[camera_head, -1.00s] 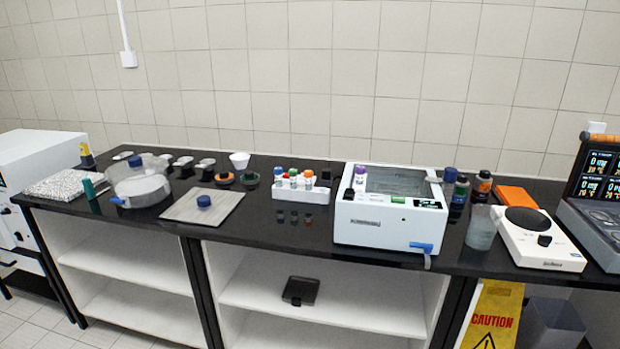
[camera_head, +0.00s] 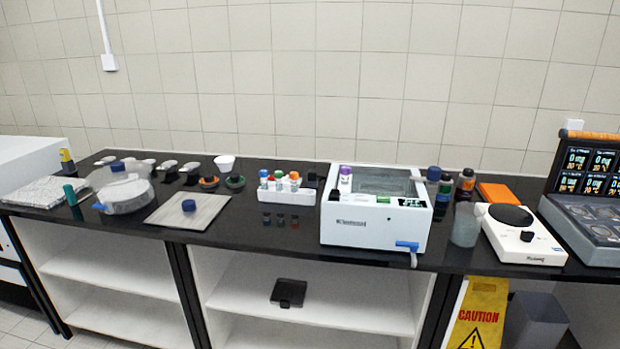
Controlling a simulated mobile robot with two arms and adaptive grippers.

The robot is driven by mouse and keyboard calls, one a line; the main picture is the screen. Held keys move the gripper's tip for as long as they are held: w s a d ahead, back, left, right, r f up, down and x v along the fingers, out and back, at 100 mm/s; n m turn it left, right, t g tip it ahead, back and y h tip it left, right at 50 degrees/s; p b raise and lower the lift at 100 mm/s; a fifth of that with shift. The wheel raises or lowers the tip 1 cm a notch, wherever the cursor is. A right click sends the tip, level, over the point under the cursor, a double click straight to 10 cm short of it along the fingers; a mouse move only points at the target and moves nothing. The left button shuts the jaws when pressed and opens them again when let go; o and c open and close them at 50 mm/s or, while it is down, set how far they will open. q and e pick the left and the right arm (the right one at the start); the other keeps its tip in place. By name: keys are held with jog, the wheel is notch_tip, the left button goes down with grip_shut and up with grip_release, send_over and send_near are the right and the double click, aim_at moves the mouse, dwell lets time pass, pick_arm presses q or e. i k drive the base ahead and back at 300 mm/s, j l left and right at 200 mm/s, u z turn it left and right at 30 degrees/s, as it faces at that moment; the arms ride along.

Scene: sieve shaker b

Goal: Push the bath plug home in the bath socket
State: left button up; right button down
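A white box-shaped bath (camera_head: 370,231) with a clear window on top and a blue tap (camera_head: 407,246) at its lower front stands on the black bench, right of the middle. I cannot pick out the bath plug or its lead for certain. A white fitting (camera_head: 109,62) at the end of a white strip is on the tiled wall at the upper left. I cannot tell whether either is the bath socket. Neither gripper is in view.
The black bench (camera_head: 275,243) also holds a white tube rack (camera_head: 287,196), a grey board (camera_head: 165,212) with a blue cap, a white hotplate (camera_head: 522,246), and a display unit (camera_head: 590,215). A yellow caution sign (camera_head: 478,315) stands below at the right.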

aim_at(312, 173)
jog(key=i+l, duration=0.1)
jog(key=i, duration=0.25)
jog(key=i+l, duration=0.1)
jog(key=i, duration=0.25)
jog(key=u, duration=1.4)
